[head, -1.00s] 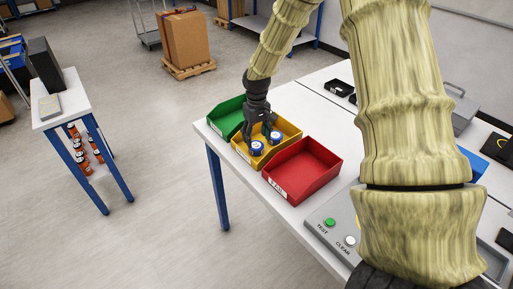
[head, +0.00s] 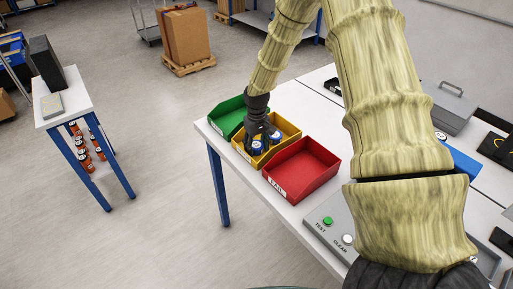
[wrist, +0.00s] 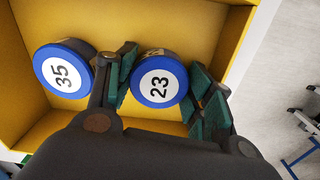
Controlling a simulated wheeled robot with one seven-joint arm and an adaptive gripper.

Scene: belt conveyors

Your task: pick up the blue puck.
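Two round pucks with blue rims and white number discs lie in the yellow bin (head: 292,131). In the wrist view, the puck marked 23 (wrist: 159,83) sits between the two fingers of my gripper (wrist: 162,72). The fingers are spread, one on each side of it and very close to its rim; I see no clear grip. The puck marked 35 (wrist: 64,70) lies to the left, outside the left finger. In the head view, my gripper (head: 263,137) points down into the yellow bin and partly hides the pucks.
A green bin (head: 226,117) stands left of the yellow one and a red bin (head: 303,168) right of it, on a white table (head: 296,101). The yellow walls (wrist: 232,38) are close around the fingers. A grey button panel (head: 331,222) lies nearer me.

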